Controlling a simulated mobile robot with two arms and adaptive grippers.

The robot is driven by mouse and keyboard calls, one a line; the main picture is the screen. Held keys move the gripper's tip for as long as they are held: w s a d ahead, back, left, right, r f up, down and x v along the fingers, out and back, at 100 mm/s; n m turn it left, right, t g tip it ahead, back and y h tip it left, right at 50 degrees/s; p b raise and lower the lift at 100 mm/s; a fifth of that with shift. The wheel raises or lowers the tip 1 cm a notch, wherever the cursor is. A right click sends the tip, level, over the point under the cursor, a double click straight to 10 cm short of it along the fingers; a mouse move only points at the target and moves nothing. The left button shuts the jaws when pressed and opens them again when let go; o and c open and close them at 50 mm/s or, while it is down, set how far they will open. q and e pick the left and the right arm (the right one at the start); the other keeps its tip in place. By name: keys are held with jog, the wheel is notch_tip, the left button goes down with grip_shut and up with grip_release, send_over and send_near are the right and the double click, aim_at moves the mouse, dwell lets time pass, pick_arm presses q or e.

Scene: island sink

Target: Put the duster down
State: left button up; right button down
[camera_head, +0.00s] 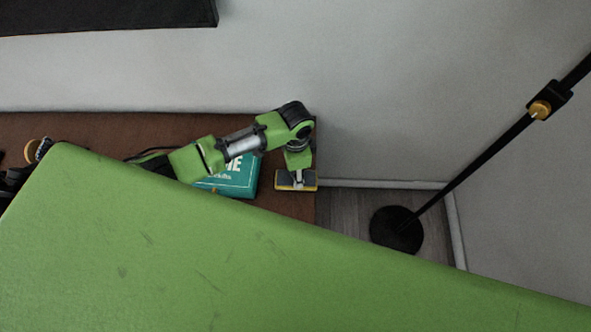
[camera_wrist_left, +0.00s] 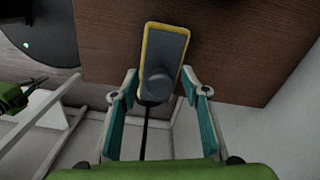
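The duster, a grey block with a yellow rim (camera_head: 284,181), is at the right end of the brown wooden top in the head view. In the left wrist view the duster (camera_wrist_left: 166,48) appears over the wood, slightly tilted in the picture. A rounded grey part on it faces the camera. In the head view my green left arm bends down over the duster. Whether the duster rests fully on the wood is hard to tell.
A teal box (camera_head: 240,180) lies on the brown top (camera_head: 90,130) beside my left arm. The top ends just right of the duster. A floor lamp with a black round base (camera_head: 396,230) stands beyond that edge. A pale wall is behind.

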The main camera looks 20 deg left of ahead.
pick_arm(q)
notch_tip(320, 180, up, 12)
jog(key=shift+r, duration=0.15)
dwell(0.6)
jog(key=shift+a, duration=0.1)
